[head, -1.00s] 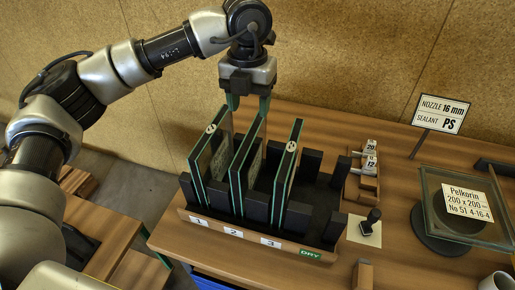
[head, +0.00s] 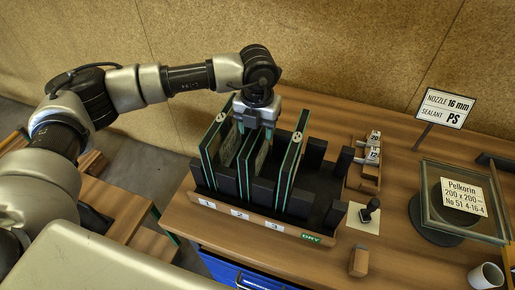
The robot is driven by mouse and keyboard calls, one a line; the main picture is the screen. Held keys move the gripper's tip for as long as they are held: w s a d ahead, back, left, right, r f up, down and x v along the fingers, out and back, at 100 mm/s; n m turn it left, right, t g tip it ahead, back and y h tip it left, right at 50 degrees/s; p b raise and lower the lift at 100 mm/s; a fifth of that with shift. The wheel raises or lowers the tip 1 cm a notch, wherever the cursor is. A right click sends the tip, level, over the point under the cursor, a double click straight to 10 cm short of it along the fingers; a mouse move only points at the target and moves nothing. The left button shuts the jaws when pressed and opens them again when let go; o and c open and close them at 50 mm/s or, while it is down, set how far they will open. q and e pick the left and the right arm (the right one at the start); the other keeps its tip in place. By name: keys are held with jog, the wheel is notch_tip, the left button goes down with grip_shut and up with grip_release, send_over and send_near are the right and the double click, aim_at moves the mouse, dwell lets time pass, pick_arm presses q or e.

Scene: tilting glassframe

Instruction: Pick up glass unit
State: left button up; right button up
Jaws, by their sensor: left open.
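Three glass units with dark faces and teal edges stand upright in a black-post rack (head: 262,224) marked 1, 2, 3 and DRY. The left unit (head: 211,150) and the right unit (head: 288,170) each carry a round pale sticker near the top. The middle unit (head: 246,160) stands between them, its top hidden by my gripper. My left gripper (head: 255,127) is open and points down at the top of the middle unit, its fingers apart. I cannot tell whether they touch the glass. My right gripper is not in view.
Another glass pane labelled Pelkorin (head: 464,200) lies on a round dark stand at right. A nozzle sign (head: 446,107), numbered blocks (head: 372,150), a dark knob on a pale card (head: 369,212), a wooden block (head: 359,261) and a white cup (head: 486,276) stand on the bench.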

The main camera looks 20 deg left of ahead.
pick_arm(q)
jog(key=shift+w+f, duration=0.1)
jog(key=shift+f, duration=0.05)
jog(key=shift+c, duration=0.6)
grip_shut()
jog(key=shift+r, duration=0.2)
dwell(0.5)
